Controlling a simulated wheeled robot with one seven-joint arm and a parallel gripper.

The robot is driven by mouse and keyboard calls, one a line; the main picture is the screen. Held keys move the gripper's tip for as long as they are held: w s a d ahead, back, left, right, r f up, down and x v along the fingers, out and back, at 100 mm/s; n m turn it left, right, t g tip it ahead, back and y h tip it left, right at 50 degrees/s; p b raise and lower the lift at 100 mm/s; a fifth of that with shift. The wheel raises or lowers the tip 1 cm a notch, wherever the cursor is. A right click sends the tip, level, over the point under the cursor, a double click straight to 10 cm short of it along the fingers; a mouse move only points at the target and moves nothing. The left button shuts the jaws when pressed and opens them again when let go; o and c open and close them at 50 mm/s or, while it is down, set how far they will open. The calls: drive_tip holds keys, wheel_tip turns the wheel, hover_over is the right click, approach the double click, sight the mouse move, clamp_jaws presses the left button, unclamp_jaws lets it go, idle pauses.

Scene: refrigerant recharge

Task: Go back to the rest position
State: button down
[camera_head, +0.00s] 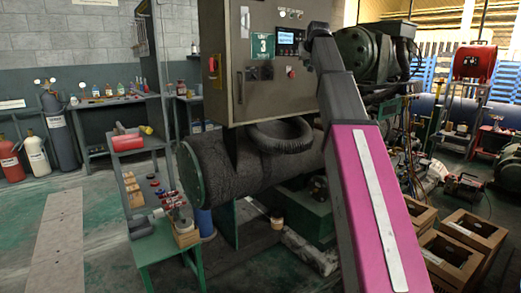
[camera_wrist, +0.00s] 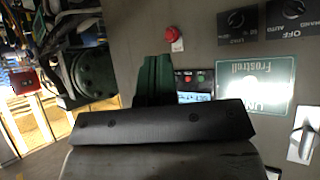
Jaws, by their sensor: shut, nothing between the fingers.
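My arm rises from the bottom right of the head view, with a pink link and a dark upper link ending in front of the grey control cabinet (camera_head: 262,95). My gripper (camera_wrist: 155,60) shows in the wrist view as dark green fingers held together above a dark bar. It is shut and empty. The fingers point at the cabinet face, which also shows in the wrist view (camera_wrist: 120,25); I cannot tell the gap. A lit display (camera_wrist: 192,97) is partly hidden beside the fingers. A red button (camera_wrist: 174,38) is just above them. In the head view my gripper is hidden.
A black cylindrical tank (camera_head: 225,165) lies under the cabinet. A green stand (camera_head: 165,245) with small parts is at lower left. Open boxes (camera_head: 450,255) stand at lower right. Gas cylinders (camera_head: 38,155) stand at far left. The floor at left is mostly clear.

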drive_tip(key=s+f+g, duration=0.2)
drive_tip(key=s+f, duration=0.1)
drive_tip(key=f, duration=1.1)
drive_tip(key=s+f+g, duration=0.1)
drive_tip(key=s+f, duration=0.1)
drive_tip(key=f, duration=1.1)
drive_tip(key=s+f+g, duration=0.2)
drive_tip(key=s+f, duration=0.1)
drive_tip(key=f, duration=1.1)
drive_tip(key=s+f+m+g+h, duration=0.1)
drive_tip(key=s+f+g, duration=0.4)
drive_tip(key=s+f, duration=2.2)
wheel_tip(320, 180, down, 4)
drive_tip(key=shift+s+a+r, duration=0.15)
drive_tip(key=shift+s+a, duration=0.1)
drive_tip(key=shift+a, duration=0.15)
